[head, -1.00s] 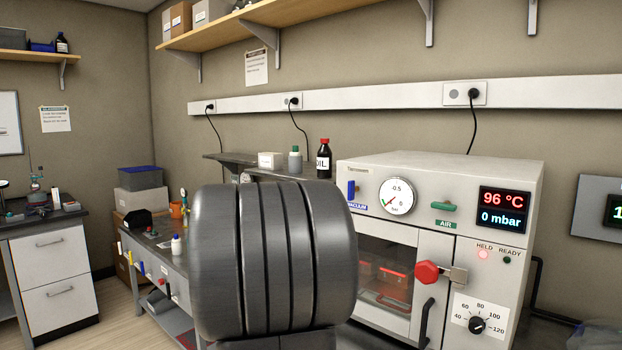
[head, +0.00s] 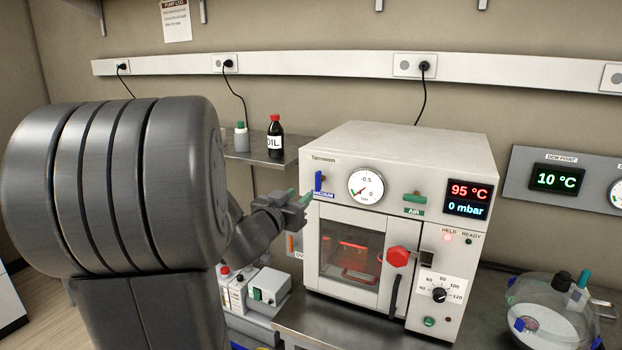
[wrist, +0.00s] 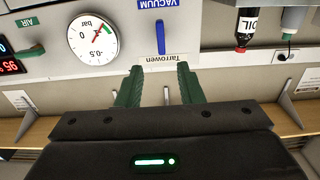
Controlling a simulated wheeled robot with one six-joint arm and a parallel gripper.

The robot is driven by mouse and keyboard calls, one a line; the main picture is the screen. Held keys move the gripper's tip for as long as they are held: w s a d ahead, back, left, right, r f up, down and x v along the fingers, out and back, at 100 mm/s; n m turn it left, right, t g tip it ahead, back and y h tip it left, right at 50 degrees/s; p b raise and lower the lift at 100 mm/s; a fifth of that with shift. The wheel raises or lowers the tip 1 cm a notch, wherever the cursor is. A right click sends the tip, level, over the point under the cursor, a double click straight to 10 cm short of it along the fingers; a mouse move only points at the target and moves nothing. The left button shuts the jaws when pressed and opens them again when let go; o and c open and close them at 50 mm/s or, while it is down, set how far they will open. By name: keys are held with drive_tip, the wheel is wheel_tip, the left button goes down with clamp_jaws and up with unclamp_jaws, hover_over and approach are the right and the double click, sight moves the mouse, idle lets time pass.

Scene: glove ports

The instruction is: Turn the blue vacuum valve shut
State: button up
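The blue vacuum valve (head: 318,181) is a small upright lever on the upper left of the oven front, above the VACUUM label. It also shows upright in the wrist view (wrist: 160,37), where the picture is upside down. My gripper (head: 299,197) is just left of and slightly below the valve in the head view. In the wrist view its two green fingers (wrist: 158,82) are spread apart with nothing between them. The valve lies beyond the fingertips, in line with the gap, and does not appear to be touched.
The white oven (head: 406,160) carries a round gauge (head: 366,186), a green air valve (head: 413,197), a readout (head: 469,198) of 95 °C and 0 mbar, and a red door knob (head: 398,256). A glass desiccator (head: 546,315) stands right. An oil bottle (head: 275,137) stands on the shelf behind.

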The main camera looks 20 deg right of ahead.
sight(317, 181)
drive_tip(key=p+x, duration=0.1)
drive_tip(key=x, duration=1)
drive_tip(key=shift+w+p, duration=0.1)
drive_tip(key=shift+p, duration=0.2)
clamp_jaws()
